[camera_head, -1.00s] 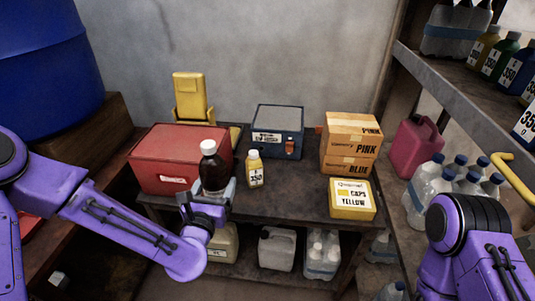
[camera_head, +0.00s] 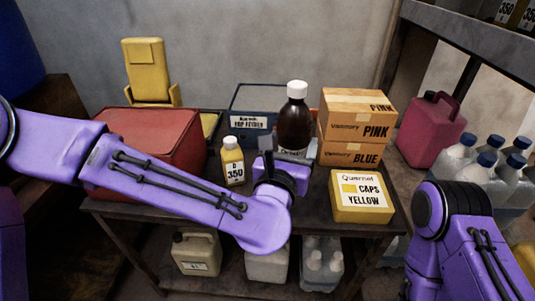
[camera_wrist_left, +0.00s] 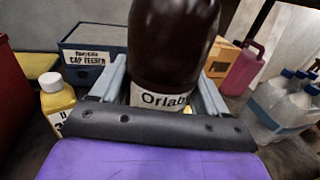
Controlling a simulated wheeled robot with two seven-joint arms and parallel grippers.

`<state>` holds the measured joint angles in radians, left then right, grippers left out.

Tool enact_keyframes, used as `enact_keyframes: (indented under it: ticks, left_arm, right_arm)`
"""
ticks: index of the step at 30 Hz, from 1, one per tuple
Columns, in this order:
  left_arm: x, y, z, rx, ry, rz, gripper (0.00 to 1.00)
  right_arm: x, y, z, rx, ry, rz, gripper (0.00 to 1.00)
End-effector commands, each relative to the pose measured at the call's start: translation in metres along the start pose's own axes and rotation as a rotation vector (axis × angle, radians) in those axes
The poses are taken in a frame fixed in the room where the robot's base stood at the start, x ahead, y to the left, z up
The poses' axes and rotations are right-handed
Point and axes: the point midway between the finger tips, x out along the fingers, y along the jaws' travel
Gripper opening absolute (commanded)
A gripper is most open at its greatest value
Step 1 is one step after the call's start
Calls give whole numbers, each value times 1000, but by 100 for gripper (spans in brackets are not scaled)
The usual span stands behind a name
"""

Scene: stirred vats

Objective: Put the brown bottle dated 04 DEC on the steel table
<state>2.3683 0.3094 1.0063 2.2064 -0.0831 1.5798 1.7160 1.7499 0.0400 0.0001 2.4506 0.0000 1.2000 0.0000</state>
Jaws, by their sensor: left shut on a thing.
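The brown bottle (camera_head: 294,122) has a white cap and a pale label. It is upright in the head view, and its label partly reads "Orlab" in the left wrist view (camera_wrist_left: 172,50). No date can be read on it. My left gripper (camera_head: 280,168) is shut on the bottle's lower part, with a finger on each side. The dark table (camera_head: 222,202) lies beneath; whether the bottle's base touches it is hidden by my gripper. My right arm shows at the lower right of the head view, but its gripper is out of sight.
A small yellow "350" bottle (camera_head: 233,165) stands left of my gripper. Red box (camera_head: 150,140), blue cap feeder (camera_head: 252,122), cardboard boxes (camera_head: 352,130) and yellow caps box (camera_head: 361,198) crowd the table. A pink jug (camera_head: 432,130) and clear bottles (camera_head: 485,165) are at right.

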Motion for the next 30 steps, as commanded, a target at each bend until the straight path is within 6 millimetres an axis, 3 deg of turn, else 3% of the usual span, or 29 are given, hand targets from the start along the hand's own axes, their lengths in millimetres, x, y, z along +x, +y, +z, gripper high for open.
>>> enact_keyframes:
  ticks: [6,12,19,24,30]
  left_arm:
    - [57,22,-28,2,-1,2,17]
    - [84,33,-65,2,-2,1,17]
    - [97,40,-83,1,-3,3,17]
    - [97,40,-111,2,-2,3,17]
    - [97,41,-112,-1,-4,4,17]
  right_arm:
    - [-5,0,-2,0,0,0,25]
    - [-3,0,-2,0,1,0,25]
    - [-2,0,-1,0,1,0,25]
    - [0,0,0,0,1,0,25]
    - [-1,0,0,0,1,0,25]
